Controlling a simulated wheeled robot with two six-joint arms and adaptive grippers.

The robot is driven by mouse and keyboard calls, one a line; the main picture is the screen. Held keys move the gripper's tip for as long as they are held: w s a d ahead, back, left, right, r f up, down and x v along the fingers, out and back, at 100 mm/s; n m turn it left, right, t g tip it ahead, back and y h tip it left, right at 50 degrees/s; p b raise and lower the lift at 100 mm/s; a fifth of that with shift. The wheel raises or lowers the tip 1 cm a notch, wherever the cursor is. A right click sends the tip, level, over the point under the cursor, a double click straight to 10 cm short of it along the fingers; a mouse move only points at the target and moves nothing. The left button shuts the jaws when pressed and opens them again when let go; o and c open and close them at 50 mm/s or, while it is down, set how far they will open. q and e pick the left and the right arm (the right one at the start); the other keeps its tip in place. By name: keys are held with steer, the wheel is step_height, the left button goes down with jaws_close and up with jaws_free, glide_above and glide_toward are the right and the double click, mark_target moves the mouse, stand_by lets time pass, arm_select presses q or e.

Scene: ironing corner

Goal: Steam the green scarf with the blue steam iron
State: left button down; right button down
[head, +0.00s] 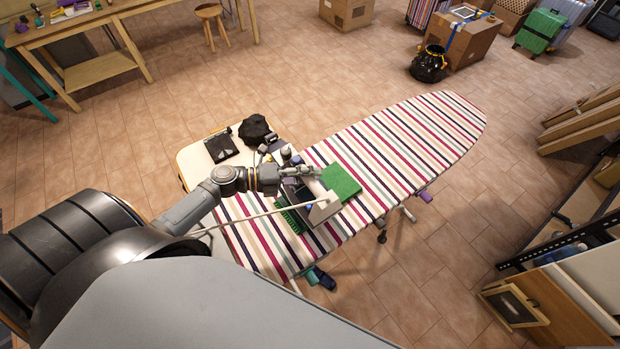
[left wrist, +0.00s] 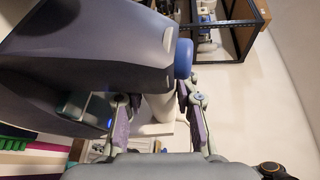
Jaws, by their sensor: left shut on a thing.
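The green scarf (head: 341,181) lies on the striped ironing board (head: 420,130). Its flat green part shows right of my gripper, and a fringed green part shows to the lower left; the middle is covered. My left gripper (head: 303,172) is over the board beside the scarf, shut on the steam iron. In the left wrist view the iron's dark blue-grey body with a blue knob (left wrist: 100,60) fills the upper left, and my left gripper's fingers (left wrist: 160,115) are around its handle. I cannot tell whether the iron touches the scarf. My right gripper is not in view.
A pale rest (head: 182,160) at the board's left end bears a black lumpy thing (head: 254,130) and a dark flat item (head: 221,147). A pale cord or rod runs left from the iron area. The board's far right end is bare.

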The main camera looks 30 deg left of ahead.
arm_select(q)
steer(key=shift+r, duration=2.1)
